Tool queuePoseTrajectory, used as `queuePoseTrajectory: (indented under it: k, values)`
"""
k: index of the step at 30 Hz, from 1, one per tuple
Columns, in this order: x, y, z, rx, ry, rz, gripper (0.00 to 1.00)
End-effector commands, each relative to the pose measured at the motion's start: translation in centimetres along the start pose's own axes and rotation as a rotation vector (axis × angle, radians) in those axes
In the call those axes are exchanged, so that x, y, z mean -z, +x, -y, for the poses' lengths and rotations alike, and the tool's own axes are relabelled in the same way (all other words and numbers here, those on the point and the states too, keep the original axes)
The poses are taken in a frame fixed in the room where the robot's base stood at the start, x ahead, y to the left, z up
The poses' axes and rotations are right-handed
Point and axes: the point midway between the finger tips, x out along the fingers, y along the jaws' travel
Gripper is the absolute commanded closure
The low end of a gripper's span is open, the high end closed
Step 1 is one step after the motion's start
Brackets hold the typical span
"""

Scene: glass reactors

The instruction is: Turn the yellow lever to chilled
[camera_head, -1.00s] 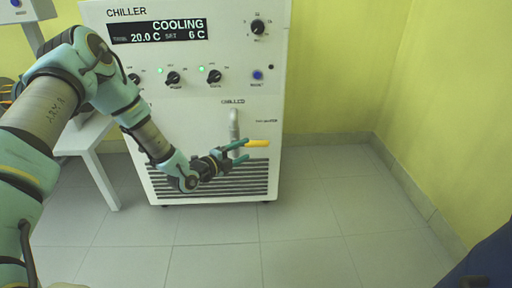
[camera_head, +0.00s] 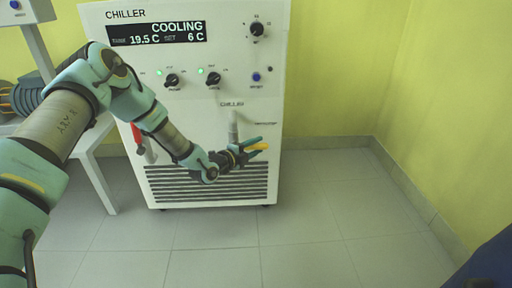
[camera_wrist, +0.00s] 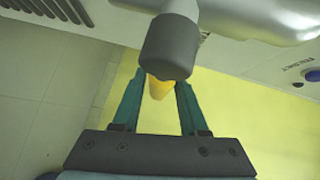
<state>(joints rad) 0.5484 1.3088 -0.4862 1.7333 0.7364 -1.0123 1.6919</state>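The yellow lever (camera_head: 260,146) sticks out to the right from the grey valve pipe (camera_head: 233,125) on the chiller's front, below the "CHILLED" label. My gripper (camera_head: 254,147) is at the lever, with its teal fingers on either side of it. In the wrist view the lever (camera_wrist: 159,88) shows end-on between the two fingers, partly hidden by the dark grey valve end (camera_wrist: 168,48). The fingers (camera_wrist: 160,85) stand apart, with gaps beside the visible part of the lever. Whether either finger touches it is unclear.
The white chiller (camera_head: 205,130) has a display (camera_head: 158,33) reading COOLING, 19.5 C and 6 C. A red lever (camera_head: 137,138) is at its left side. A white table (camera_head: 98,165) stands at left.

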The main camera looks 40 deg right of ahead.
Motion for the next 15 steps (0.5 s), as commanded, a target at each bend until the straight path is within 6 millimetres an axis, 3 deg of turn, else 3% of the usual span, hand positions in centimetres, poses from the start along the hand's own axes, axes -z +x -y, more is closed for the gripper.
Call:
queuePoseTrajectory:
  k: [2,10,15]
  values:
    - [0.00,-0.01,0.00,0.000,0.000,0.000,0.68]
    - [-0.01,-0.02,-0.01,0.000,0.000,0.000,0.98]
    - [-0.01,-0.03,-0.01,0.000,0.000,0.000,1.00]
